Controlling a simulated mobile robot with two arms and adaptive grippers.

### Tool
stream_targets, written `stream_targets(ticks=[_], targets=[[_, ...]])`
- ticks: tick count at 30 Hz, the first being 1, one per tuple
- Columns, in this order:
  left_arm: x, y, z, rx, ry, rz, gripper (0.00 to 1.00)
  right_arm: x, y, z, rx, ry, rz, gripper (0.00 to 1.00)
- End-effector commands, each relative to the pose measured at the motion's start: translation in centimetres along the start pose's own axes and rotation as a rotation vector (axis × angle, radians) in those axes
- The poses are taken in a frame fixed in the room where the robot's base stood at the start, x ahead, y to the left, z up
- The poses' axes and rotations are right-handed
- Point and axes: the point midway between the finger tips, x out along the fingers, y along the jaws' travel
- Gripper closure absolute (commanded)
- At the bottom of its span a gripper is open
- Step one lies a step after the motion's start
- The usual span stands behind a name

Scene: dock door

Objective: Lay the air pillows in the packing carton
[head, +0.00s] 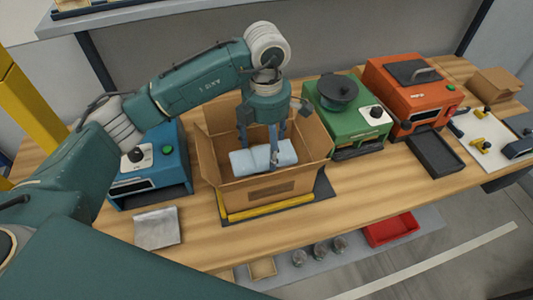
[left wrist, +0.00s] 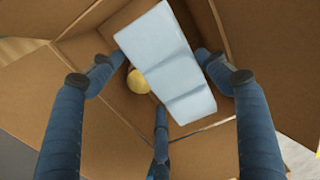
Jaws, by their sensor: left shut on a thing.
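The packing carton (head: 258,191) stands open on the wooden bench with its flaps spread. My left gripper (head: 264,150) reaches down into its mouth from above, shut on a pale blue air pillow (head: 247,162). In the left wrist view the air pillow (left wrist: 166,55) lies across between the fingers of the left gripper (left wrist: 160,80), tilted against the carton walls (left wrist: 85,60). A round yellow thing (left wrist: 138,81) shows below the pillow inside the carton. My right gripper is not in view.
A blue machine (head: 155,170) stands left of the carton, a green machine (head: 345,115) and an orange machine (head: 408,98) right of it. A grey flat packet (head: 157,228) lies at the front left. A red tray (head: 391,229) and several jars sit on the shelf below.

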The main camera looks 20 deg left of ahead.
Motion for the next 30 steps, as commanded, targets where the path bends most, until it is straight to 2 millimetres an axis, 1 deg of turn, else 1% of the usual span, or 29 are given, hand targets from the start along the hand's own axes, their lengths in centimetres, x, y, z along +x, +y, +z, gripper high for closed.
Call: stream_targets(ticks=[1, 3, 8, 12, 15, 22, 27, 28, 29, 30], targets=[[0.5, 0.0, 0.0, -0.002, 0.001, -0.003, 0.42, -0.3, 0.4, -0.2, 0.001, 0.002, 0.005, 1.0], [1.0, 0.1, 0.0, -0.002, 0.001, -0.001, 0.42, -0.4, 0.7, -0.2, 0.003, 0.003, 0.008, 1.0], [2.2, 0.0, -0.1, -0.001, 0.002, -0.002, 0.42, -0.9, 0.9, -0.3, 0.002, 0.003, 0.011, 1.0], [4.4, 0.0, -0.1, -0.003, 0.002, -0.004, 0.42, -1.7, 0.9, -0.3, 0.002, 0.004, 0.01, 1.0], [5.4, 0.0, 0.0, -0.001, 0.001, -0.001, 0.42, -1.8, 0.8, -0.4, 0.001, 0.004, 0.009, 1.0], [5.5, 0.1, 0.0, 0.0, -0.001, 0.001, 0.42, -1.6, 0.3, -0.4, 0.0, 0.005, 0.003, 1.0], [6.0, 0.1, 0.0, -0.001, -0.001, 0.001, 0.42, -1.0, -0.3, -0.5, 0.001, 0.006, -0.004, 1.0], [6.0, 0.1, 0.0, -0.001, -0.001, 0.001, 0.22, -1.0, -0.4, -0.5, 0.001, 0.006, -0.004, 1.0], [5.9, 0.1, 0.0, -0.001, -0.001, 0.001, 0.17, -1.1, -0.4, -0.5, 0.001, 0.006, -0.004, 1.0], [5.9, 0.1, 0.0, -0.001, -0.001, 0.0, 0.09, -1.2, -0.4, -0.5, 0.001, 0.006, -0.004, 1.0]])
